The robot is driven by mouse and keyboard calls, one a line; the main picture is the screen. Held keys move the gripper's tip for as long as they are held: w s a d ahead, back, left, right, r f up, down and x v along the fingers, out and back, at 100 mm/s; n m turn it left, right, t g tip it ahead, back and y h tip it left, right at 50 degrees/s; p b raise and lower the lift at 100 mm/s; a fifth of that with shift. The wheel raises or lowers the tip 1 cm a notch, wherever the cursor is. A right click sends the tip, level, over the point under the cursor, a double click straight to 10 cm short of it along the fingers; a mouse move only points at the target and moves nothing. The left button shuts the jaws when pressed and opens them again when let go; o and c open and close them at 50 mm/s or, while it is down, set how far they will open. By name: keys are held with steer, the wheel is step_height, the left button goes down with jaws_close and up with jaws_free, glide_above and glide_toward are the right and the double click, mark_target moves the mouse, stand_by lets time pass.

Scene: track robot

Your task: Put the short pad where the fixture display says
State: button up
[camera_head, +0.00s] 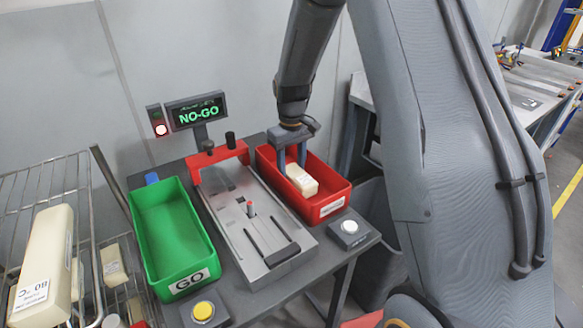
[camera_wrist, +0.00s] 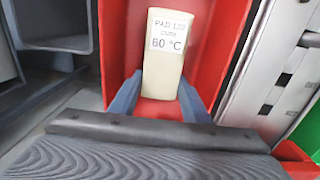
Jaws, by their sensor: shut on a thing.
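The short pad (camera_head: 301,181) is a cream block in the red bin (camera_head: 333,191). My gripper (camera_head: 292,162) reaches down into this bin and is shut on the pad. In the wrist view the pad (camera_wrist: 165,72) sits between my two grey fingers (camera_wrist: 158,100), with a label reading "PAD 120" and "60 °C". Red bin walls (camera_wrist: 229,45) surround it. Whether the pad touches the bin floor I cannot tell. The fixture display (camera_head: 197,112) reads "NO-GO" in green, and a red lamp (camera_head: 161,130) is lit beside it.
A green bin (camera_head: 150,222) labelled "GO" stands left of the grey fixture (camera_head: 250,235). A yellow button (camera_head: 203,311) and a white button (camera_head: 349,227) sit at the table front. A wire rack (camera_head: 85,165) with larger cream pads (camera_head: 42,265) stands at left.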

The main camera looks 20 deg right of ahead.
steer(key=o, duration=1)
steer(key=shift+o, duration=0.2)
step_height(320, 180, up, 12)
steer(key=b, duration=0.2)
steer(key=shift+r, duration=0.1)
